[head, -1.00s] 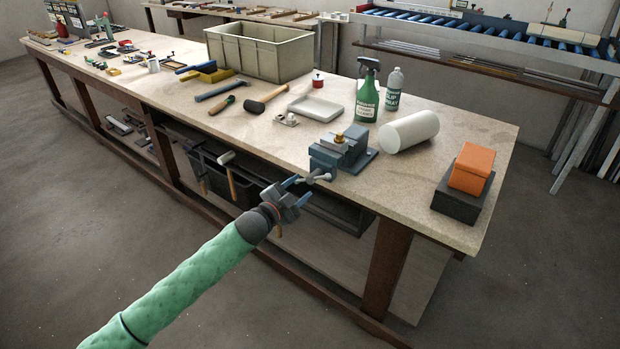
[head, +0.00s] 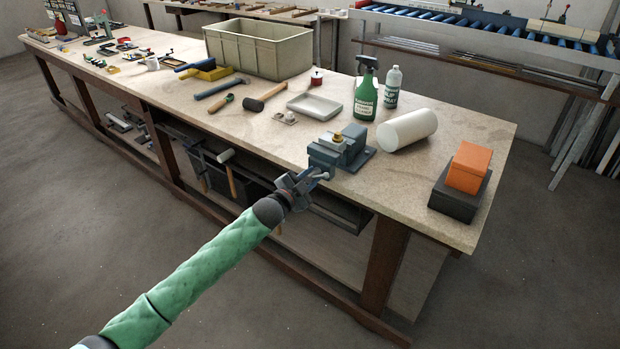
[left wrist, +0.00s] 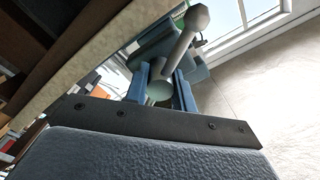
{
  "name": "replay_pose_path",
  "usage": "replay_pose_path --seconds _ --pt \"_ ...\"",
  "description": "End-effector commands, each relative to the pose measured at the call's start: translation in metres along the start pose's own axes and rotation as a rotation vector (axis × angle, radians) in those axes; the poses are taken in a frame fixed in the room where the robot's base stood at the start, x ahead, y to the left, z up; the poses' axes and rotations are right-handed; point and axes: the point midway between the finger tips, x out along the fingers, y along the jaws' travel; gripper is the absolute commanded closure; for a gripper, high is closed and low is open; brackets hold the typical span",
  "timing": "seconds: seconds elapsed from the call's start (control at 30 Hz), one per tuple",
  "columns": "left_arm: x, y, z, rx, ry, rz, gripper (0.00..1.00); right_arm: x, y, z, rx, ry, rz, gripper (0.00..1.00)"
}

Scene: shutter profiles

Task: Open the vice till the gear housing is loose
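The grey-blue vice (head: 340,153) stands near the bench's front edge. A small brass-coloured part, apparently the gear housing (head: 337,137), sits at its jaws; any gap there is too small to tell. The vice handle (head: 321,175) projects from its front, over the edge. My left gripper (head: 308,180) is at this handle. In the left wrist view its blue fingers (left wrist: 164,90) lie on both sides of the handle's round hub, which fills the space between them. The handle bar (left wrist: 185,42) slants up to the right, ending in a knob. My right gripper is out of view.
On the bench (head: 480,130), a white cylinder (head: 407,130) lies right of the vice, and an orange box (head: 468,166) sits on a dark one. A grey tray (head: 315,106) and a green spray bottle (head: 366,92) stand behind. A hammer (head: 228,165) hangs below the edge.

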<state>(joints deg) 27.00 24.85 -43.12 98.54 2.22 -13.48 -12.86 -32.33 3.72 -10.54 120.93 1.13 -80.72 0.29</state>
Motion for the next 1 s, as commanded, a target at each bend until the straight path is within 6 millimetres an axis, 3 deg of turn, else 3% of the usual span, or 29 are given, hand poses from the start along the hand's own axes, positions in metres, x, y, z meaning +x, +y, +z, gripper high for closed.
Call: replay_pose_path --seconds 0.03,0.1,0.57,1.0 --pt "0.000 0.000 0.000 0.000 0.000 0.000 0.89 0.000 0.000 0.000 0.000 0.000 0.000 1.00" --pt "0.000 0.000 0.000 0.000 0.000 0.000 1.00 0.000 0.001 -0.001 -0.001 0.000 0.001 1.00" --pt "0.000 0.001 -0.001 -0.079 0.000 0.001 1.00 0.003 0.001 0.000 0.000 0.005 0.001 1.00" --pt "0.000 0.000 0.000 -0.445 -0.002 0.001 1.00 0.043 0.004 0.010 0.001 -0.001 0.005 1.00"
